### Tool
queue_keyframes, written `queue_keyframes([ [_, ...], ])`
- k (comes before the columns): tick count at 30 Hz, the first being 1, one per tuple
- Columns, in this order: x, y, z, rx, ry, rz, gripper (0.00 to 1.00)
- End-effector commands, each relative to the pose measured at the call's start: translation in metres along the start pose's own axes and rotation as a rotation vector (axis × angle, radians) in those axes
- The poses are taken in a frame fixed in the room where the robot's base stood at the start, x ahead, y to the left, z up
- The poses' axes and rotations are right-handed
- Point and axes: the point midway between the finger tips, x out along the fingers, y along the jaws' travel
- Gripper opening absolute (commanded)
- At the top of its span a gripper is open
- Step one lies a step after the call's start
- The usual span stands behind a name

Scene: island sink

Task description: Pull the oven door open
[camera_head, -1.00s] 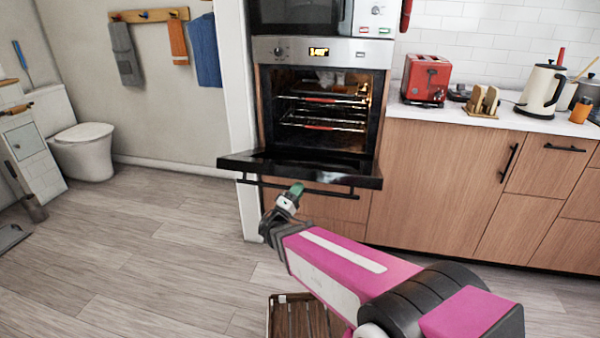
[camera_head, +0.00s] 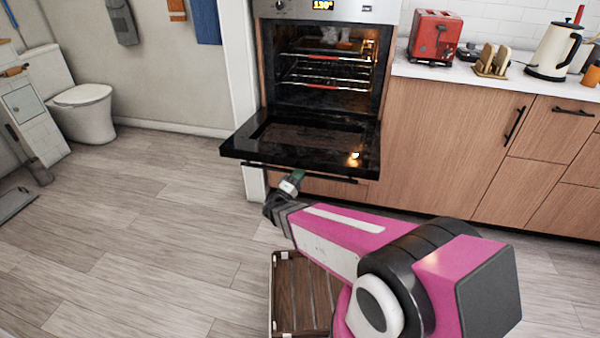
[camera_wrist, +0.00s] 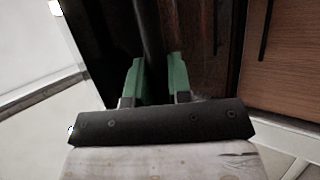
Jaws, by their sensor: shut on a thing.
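The oven (camera_head: 322,82) is lit inside, with its racks showing. Its black door (camera_head: 300,142) is hinged down and stands out from the oven front, nearly level. A dark bar handle (camera_head: 330,177) runs along the door's outer edge. My gripper (camera_head: 296,175) is at that handle, left of its middle. In the wrist view, the green fingers of my gripper (camera_wrist: 160,82) stand on both sides of the dark handle bar (camera_wrist: 149,40) and are shut on it. The fingertips are partly hidden in the head view.
Wooden cabinets (camera_head: 440,140) stand to the right under a counter with a red toaster (camera_head: 433,37) and a kettle (camera_head: 553,50). A wooden slatted thing (camera_head: 297,285) is on the floor beneath my arm. The floor (camera_head: 150,220) to the left is clear.

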Motion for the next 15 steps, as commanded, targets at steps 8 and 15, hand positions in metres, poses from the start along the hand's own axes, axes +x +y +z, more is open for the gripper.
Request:
queue_keyframes([
  [8,0.0003,-0.0008,-0.0004,0.0,0.0,-0.002,0.42],
  [15,0.0002,-0.0004,-0.0003,0.0,0.0,-0.001,0.44],
])
